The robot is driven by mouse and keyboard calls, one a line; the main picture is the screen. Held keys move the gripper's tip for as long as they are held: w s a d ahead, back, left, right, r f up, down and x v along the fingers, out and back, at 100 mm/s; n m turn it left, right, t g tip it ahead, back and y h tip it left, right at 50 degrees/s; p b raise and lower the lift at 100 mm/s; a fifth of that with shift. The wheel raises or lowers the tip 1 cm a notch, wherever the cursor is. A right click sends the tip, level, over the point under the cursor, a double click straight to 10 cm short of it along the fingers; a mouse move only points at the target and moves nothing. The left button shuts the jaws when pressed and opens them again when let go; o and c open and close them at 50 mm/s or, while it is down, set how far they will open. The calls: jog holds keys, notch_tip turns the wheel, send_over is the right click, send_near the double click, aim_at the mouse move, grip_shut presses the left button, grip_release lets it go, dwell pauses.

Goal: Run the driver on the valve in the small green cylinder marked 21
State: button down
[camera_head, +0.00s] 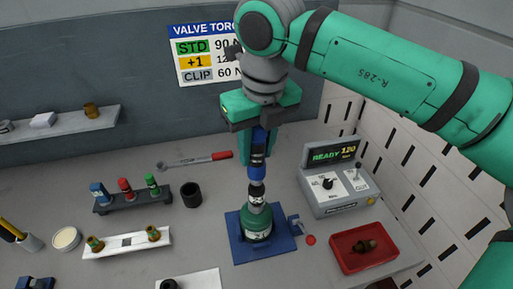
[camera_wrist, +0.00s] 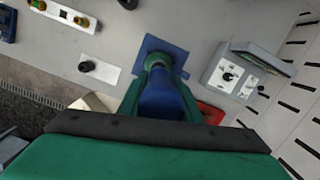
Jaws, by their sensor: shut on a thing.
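My gripper (camera_head: 256,122) is shut on a blue driver (camera_head: 257,168), which it holds upright. The driver also shows in the wrist view (camera_wrist: 163,98), where it hides much of what is below it. The small green cylinder (camera_head: 257,228) stands in a blue fixture (camera_head: 240,247) under the driver. Its mark reads as 21, partly turned. The driver's lower end is at the cylinder's top; I cannot tell how far the socket sits over the valve. The controller box (camera_head: 337,183) at the right shows "READY 120".
A red tray (camera_head: 340,257) with a brass valve stands at the right. A rack of coloured sockets (camera_head: 130,205), a black ring (camera_head: 191,194), a torque wrench (camera_head: 195,161) and a white tray with brass valves (camera_head: 110,248) lie left. A torque sign (camera_head: 205,55) hangs behind.

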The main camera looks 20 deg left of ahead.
aim_at(256, 134)
jog(key=shift+f, duration=1.2)
dwell(3.8)
jog(key=shift+r, duration=0.15)
dwell(0.8)
jog(key=shift+r, duration=3.05)
